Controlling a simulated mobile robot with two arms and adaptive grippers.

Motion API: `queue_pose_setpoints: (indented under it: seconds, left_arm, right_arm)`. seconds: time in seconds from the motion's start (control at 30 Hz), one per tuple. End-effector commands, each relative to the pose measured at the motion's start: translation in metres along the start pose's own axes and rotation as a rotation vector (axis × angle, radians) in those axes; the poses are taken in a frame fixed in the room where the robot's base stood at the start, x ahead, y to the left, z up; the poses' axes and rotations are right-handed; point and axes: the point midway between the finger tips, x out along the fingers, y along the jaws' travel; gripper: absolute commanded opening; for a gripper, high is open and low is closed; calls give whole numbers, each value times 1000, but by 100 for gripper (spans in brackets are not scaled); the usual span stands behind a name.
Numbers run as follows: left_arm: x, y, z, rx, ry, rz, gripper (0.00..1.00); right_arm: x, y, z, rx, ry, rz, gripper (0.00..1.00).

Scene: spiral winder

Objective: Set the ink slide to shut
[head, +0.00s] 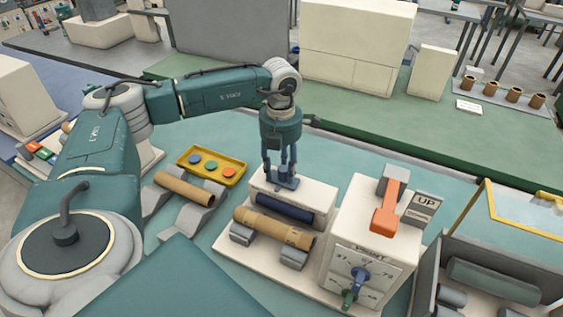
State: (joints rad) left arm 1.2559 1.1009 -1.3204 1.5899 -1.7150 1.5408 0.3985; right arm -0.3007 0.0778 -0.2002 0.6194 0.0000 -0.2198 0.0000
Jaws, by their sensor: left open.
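A cream printing unit stands at the lower centre-right. Its front panel (345,258) is marked PRINT and carries a blue knob (358,276) and a green knob (349,298). Left of it is a low cream housing (318,192) with a dark blue bar (285,208) along its front. I cannot tell for certain which part is the ink slide; a small blue-grey piece shows on top of the housing at the fingertips. My left gripper (281,176) points down over the housing top, open, with its fingers at or just above that piece. The fingers partly hide it. My right gripper is out of view.
A cardboard tube (270,230) lies on grey cradles in front of the housing. A yellow tray (233,180) with coloured discs and another tube (185,188) lie left. A yellow-framed guard (484,206) stands right.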

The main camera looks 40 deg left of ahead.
Motion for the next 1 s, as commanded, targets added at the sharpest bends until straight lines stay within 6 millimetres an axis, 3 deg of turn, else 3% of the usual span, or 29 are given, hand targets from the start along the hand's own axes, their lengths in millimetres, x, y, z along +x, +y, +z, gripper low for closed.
queue_pose_setpoints:
  seconds: [0.17, 0.7, 1.0]
  left_arm:
    - [-9, -1, 0, 2, -1, -2, 41]
    - [-108, 2, 0, -1, -3, -1, 41]
    - [-120, 2, -1, -1, 0, -1, 41]
  right_arm:
    - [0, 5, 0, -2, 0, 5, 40]
    - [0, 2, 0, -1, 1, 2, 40]
    - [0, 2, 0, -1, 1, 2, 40]
